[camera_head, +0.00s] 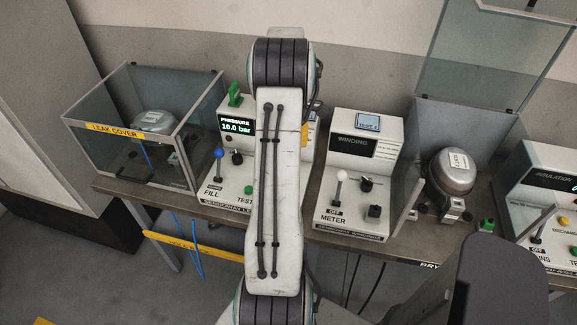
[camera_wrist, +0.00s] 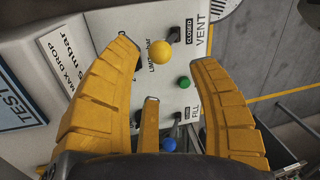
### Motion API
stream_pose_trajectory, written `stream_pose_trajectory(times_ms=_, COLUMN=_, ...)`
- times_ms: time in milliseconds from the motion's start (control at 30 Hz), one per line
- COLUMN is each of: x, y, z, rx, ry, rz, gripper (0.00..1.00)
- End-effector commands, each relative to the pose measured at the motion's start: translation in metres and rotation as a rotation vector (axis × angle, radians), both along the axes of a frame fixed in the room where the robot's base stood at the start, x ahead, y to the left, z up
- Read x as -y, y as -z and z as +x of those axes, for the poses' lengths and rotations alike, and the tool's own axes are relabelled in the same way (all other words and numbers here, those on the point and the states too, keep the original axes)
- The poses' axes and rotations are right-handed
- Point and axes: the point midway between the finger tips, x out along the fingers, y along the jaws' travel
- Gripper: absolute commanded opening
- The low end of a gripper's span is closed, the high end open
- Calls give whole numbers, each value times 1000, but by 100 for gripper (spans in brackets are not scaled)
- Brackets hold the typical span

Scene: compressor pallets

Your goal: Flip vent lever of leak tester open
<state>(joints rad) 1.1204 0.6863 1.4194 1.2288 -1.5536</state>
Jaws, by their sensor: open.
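The leak tester (camera_head: 233,165) is a white console on the bench, left of centre in the head view, partly hidden by my arm. Its display reads 10.0 bar. In the wrist view its panel (camera_wrist: 153,18) lies under my gripper. The vent lever has a yellow ball knob (camera_wrist: 161,50), beside the VENT label reading CLOSED. My arm hides the gripper and vent lever in the head view.
A green button (camera_wrist: 184,82) and blue fill knob (camera_wrist: 168,144) sit near my fingers. The clear leak cover box (camera_head: 115,129) stands left of the tester. The winding meter (camera_head: 352,190) stands right, then a fixture holding a compressor (camera_head: 451,172).

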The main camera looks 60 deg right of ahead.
Motion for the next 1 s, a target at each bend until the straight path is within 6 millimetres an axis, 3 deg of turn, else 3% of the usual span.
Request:
stream_pose_trajectory(times_ms=600, x=-11, y=62, z=-6, rx=2, ry=-20, rz=4, gripper=54)
stream_pose_trajectory(times_ms=1000, x=-13, y=71, z=-6, rx=3, ry=-20, rz=2, gripper=54)
